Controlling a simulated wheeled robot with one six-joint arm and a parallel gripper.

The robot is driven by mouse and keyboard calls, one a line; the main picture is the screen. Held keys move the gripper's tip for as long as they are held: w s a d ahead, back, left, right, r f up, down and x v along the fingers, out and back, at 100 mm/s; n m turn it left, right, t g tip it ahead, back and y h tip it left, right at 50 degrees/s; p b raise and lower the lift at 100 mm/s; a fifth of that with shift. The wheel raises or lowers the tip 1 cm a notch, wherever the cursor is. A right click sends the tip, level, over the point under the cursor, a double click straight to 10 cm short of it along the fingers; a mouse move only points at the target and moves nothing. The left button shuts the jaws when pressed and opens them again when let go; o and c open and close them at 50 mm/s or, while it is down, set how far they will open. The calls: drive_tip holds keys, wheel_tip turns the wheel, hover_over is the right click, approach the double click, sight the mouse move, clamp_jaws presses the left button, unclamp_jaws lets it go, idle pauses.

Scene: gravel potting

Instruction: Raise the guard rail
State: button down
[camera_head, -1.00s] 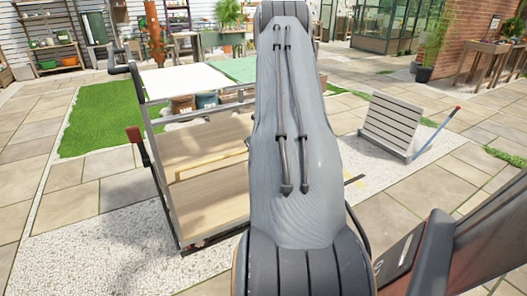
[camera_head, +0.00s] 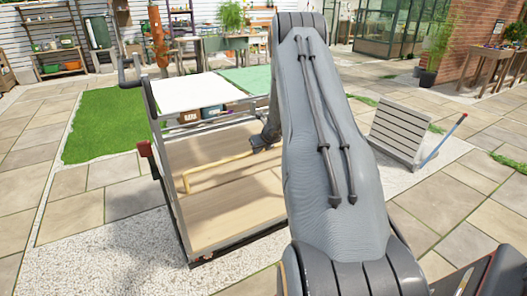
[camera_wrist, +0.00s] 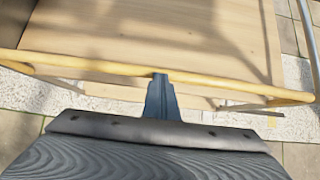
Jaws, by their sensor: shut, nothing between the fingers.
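The yellow guard rail (camera_head: 215,167) is a thin bar above the pale wooden deck of a metal-framed cart (camera_head: 172,215). Its left end bends down towards the deck. In the wrist view the rail (camera_wrist: 95,67) runs across the whole picture, with a bend at the right. My gripper (camera_wrist: 160,77) is shut and empty, its tip at the middle of the rail. It appears to touch the rail, but I cannot tell for sure. In the head view my gripper is a small dark shape at the rail's right part, and my arm hides the cart's right side.
The cart has a white top panel (camera_head: 195,91), a green one (camera_head: 247,79) and a red-gripped lever (camera_head: 145,150) at its left. A slatted panel (camera_head: 398,133) with a blue, red-ended handle stands at the right.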

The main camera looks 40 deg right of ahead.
drive_tip(key=shift+w+d+r, duration=0.15)
drive_tip(key=shift+w+r, duration=0.2)
drive_tip(key=shift+w, duration=0.1)
idle(0.3)
drive_tip(key=s+r, duration=0.5)
drive_tip(key=r, duration=0.5)
drive_tip(key=shift+a+r, duration=0.2)
drive_tip(key=shift+a, duration=0.15)
